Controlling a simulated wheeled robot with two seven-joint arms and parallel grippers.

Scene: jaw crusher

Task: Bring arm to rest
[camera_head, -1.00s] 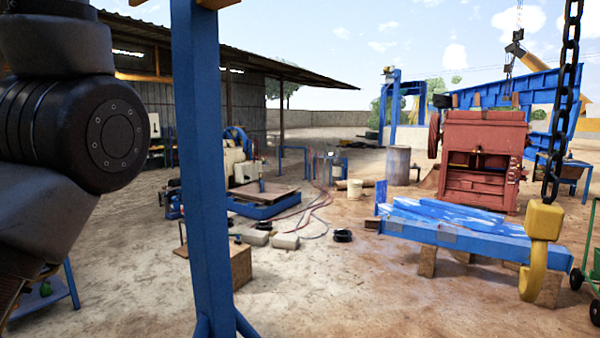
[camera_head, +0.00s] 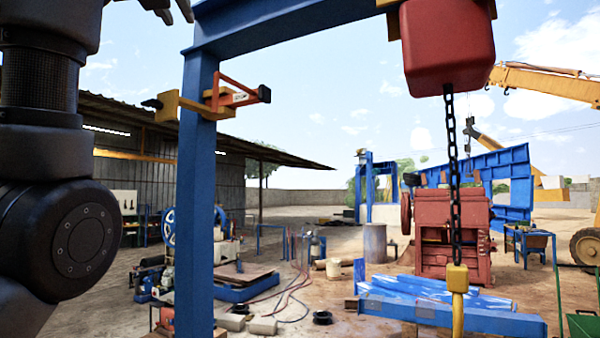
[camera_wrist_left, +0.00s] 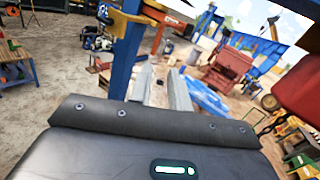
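My left arm stands raised along the left edge of the head view. Its gripper (camera_head: 175,12) is at the top left, partly cut off by the frame's upper edge. In the left wrist view its two grey fingers (camera_wrist_left: 162,88) are apart, with nothing between them. The gripper is open and empty, pointing toward the yard. My right gripper is in neither view.
A blue gantry post (camera_head: 199,200) stands close beside my left arm, with an orange bracket (camera_head: 228,95) on it. A red hoist (camera_head: 447,45) hangs from the beam with a chain (camera_head: 452,150). A red crusher (camera_head: 445,225) and blue frame (camera_head: 430,308) stand beyond.

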